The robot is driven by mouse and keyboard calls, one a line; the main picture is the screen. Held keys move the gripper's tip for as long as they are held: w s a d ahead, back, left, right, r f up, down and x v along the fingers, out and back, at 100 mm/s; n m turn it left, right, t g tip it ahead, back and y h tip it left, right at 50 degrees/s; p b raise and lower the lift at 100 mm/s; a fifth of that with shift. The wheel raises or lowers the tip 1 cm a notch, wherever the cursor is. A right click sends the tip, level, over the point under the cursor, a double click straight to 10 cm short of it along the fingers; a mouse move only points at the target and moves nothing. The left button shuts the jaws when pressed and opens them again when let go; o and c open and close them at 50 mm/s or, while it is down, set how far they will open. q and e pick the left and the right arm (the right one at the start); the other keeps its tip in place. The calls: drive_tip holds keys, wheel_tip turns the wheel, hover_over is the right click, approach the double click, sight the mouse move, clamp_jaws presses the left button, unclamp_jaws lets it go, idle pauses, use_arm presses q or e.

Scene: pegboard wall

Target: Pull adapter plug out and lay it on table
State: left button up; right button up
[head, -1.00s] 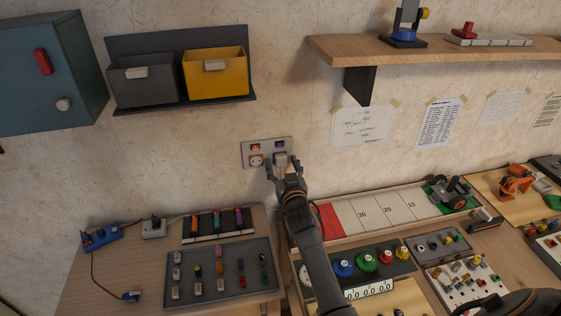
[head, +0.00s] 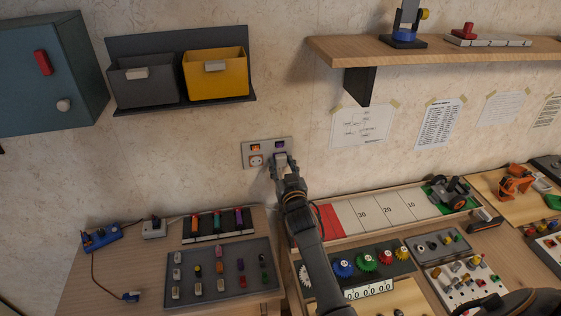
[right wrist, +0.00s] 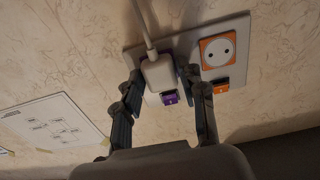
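My right gripper (head: 284,163) reaches up to the wall with one finger on each side of the plug. In the right wrist view its fingers (right wrist: 160,85) look closed on the plug's sides. My left gripper is not in view. The table (head: 130,264) stands below the plate.
A grey tray (head: 205,293) of small parts covers much of the table. A blue power strip (head: 101,238), a grey box (head: 154,228) and a rack of coloured pieces (head: 217,224) stand behind it. An empty socket with an orange surround (right wrist: 217,51) neighbours the plug. Bare wood shows at left.

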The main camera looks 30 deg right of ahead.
clamp_jaws()
drive_tip(key=shift+s, duration=0.2)
drive_tip(key=shift+s+a+r+p, duration=0.1)
drive_tip(key=shift+s+a+p, duration=0.1)
drive_tip(key=shift+s+p, duration=0.35)
drive_tip(key=p+v, duration=0.2)
drive_tip(key=v, duration=0.2)
drive_tip(key=shift+s, duration=0.2)
idle(0.5)
